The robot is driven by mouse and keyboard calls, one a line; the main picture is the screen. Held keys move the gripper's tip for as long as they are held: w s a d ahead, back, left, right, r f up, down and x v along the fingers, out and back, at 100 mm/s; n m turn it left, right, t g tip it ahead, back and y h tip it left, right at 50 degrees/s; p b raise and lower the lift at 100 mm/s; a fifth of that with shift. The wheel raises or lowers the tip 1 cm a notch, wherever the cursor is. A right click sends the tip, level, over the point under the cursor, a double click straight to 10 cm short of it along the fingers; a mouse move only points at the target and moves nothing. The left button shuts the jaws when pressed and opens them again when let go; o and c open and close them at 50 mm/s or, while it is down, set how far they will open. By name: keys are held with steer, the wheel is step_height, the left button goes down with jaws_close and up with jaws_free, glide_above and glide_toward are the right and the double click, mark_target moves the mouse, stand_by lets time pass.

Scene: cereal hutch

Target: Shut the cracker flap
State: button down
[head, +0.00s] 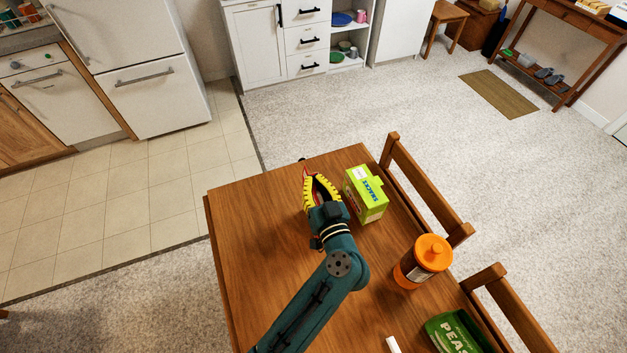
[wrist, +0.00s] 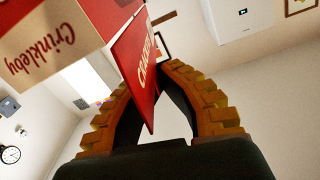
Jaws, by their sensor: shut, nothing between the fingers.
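The cracker box (wrist: 60,40) fills the upper left of the wrist view, red with a cream panel reading "Crinkleby". Its red cracker flap (wrist: 140,70) stands out from the box at an angle, open, with lettering along it. My gripper (wrist: 168,66) is shut and empty, its yellow ridged fingers curving together close beside the flap. The flap overlaps part of the left finger in this view; I cannot tell whether they touch. In the head view my gripper (head: 314,178) is over the far part of the table, and only a bit of red shows beside its fingers.
A green snacks box (head: 366,196) stands just right of my gripper. An orange-lidded jar (head: 424,262) and a green peas packet (head: 455,334) are nearer on the wooden table (head: 250,230). Chairs (head: 425,185) line its right side. The table's left part is clear.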

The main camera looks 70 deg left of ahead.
steer(key=shift+w, duration=0.1)
stand_by(0.3)
steer(key=w+m, duration=0.1)
steer(key=m, duration=0.1)
steer(key=w+f+m+b, duration=0.1)
steer(key=m, duration=0.2)
steer(key=shift+w, duration=0.15)
steer(key=shift+w+f+m, duration=0.3)
steer(key=shift+m, duration=0.55)
steer(key=shift+w+f+m, duration=0.25)
steer(key=shift+f+m, duration=0.1)
steer(key=shift+m, duration=0.55)
steer(key=shift+w+f+m, duration=0.3)
steer(key=shift+m, duration=0.55)
steer(key=c, duration=1.3)
jaws_free()
